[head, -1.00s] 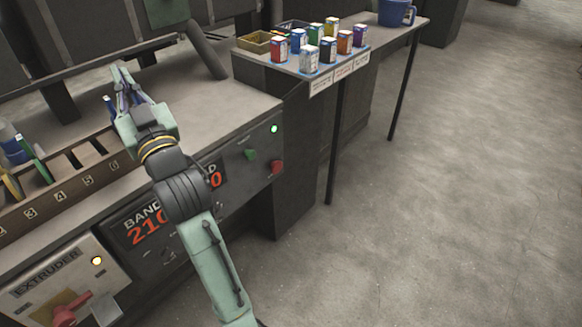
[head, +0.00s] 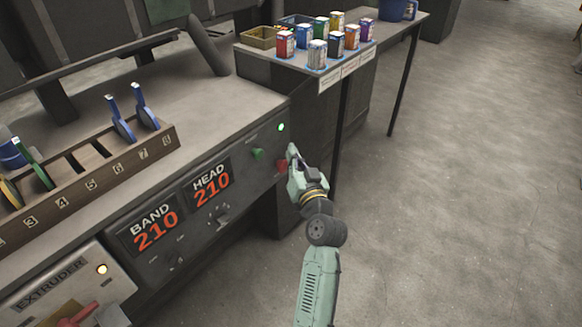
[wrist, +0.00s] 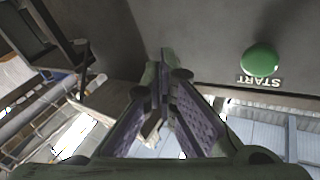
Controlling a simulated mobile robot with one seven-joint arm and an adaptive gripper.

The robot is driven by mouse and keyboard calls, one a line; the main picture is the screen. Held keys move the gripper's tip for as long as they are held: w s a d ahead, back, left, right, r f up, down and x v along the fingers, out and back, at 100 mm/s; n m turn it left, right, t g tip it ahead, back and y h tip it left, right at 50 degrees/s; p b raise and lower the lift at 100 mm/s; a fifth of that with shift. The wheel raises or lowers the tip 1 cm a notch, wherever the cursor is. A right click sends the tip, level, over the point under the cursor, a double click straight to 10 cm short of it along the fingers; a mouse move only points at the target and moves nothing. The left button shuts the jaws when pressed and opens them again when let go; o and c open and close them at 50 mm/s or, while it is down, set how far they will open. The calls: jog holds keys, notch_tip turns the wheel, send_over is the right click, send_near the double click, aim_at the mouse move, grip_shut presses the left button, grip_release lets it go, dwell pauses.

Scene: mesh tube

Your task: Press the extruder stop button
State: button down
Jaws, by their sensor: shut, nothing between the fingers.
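A red button (head: 282,168) sits on the right end of the console front, below and right of a green button (head: 256,154). No label on the red button is readable. In the wrist view the green button (wrist: 259,60) shows right of my fingers, beside an upside-down START label (wrist: 260,82). The red button cannot be made out there. My gripper (head: 292,151) is shut and empty, at the console's right end, its fingers close beside the red button and partly overlapping it. Whether they touch it I cannot tell. The fingertips also show in the wrist view (wrist: 163,75).
A green lamp (head: 281,127) glows above the buttons. The displays (head: 212,186) read 210. An EXTRUDER panel (head: 50,272) with an amber lamp and red handle is lower left. A slotted rack (head: 95,178) stands on the bench. The floor at right is clear.

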aim_at(282, 165)
jog(key=s+d+f+m+t+h, duration=0.1)
jog(key=s+d+f+m+h, duration=0.1)
jog(key=d+f+m, duration=0.4)
notch_tip(282, 165, down, 3)
jog(key=shift+s+d+f+t+h, duration=0.1)
jog(key=shift+s+d+t+h, duration=0.25)
jog(key=shift+d+h, duration=0.45)
jog(key=w+a+p, duration=0.2)
jog(key=w+a, duration=0.3)
jog(key=a, duration=0.2)
jog(key=shift+w, duration=0.15)
jog(key=shift+a, duration=0.15)
dwell(0.7)
jog(key=shift+w+a, duration=0.2)
jog(key=shift+w, duration=0.05)
